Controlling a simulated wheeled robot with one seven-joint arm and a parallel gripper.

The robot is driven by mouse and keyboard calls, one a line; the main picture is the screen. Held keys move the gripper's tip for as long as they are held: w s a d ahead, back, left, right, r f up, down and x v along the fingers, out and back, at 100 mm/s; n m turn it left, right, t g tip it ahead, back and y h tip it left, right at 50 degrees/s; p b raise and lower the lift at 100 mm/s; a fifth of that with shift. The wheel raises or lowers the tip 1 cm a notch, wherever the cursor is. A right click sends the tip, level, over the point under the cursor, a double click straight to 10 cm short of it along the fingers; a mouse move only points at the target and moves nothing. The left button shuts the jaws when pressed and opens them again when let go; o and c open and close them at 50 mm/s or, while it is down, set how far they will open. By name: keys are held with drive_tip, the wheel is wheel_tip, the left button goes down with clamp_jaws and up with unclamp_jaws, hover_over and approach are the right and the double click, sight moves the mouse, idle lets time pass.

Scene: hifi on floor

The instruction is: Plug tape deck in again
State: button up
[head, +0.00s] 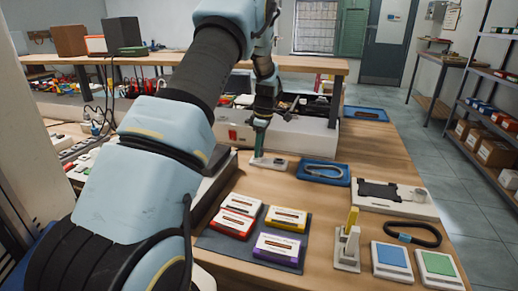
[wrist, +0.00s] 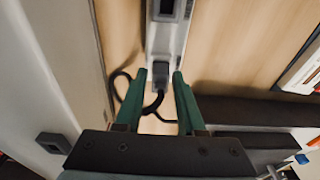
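A pale power strip (wrist: 167,40) runs up the middle of the wrist view; its near end also shows in the head view (head: 270,163). A black plug (wrist: 160,76) sits at its near end, with a black cable (wrist: 152,106) curling away below and to the left. I cannot tell how deep the plug is seated. My gripper (wrist: 160,74) has green fingers either side of the plug, with small gaps visible; in the head view it points down over the strip (head: 260,143). I cannot tell for certain which box is the tape deck.
A dark mat (head: 208,241) with several cassettes lies in front. A blue tray (head: 323,181), a white board (head: 425,206), a black strap (head: 432,240) and two coloured tiles stand right. A large pale box (head: 300,139) stands behind the gripper. Bare wood shows between the trays.

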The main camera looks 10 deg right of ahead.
drive_tip(key=shift+o, duration=1.3)
wheel_tip(320, 180, up, 16)
drive_tip(key=d+p, duration=0.1)
drive_tip(key=p, duration=0.1)
drive_tip(key=shift+s, duration=0.25)
drive_tip(key=shift+f, duration=0.15)
drive_tip(key=s+a+f+m, duration=0.2)
drive_tip(key=s+a+m, duration=0.5)
drive_tip(key=s+a, duration=0.3)
drive_tip(key=s+a+f+m+t+h, duration=0.1)
drive_tip(key=s+a+f+m, duration=0.2)
drive_tip(key=s, duration=1.4)
drive_tip(key=a+m, duration=0.3)
drive_tip(key=a, duration=0.4)
drive_tip(key=shift+a+m, duration=0.2)
drive_tip(key=shift+m, duration=0.2)
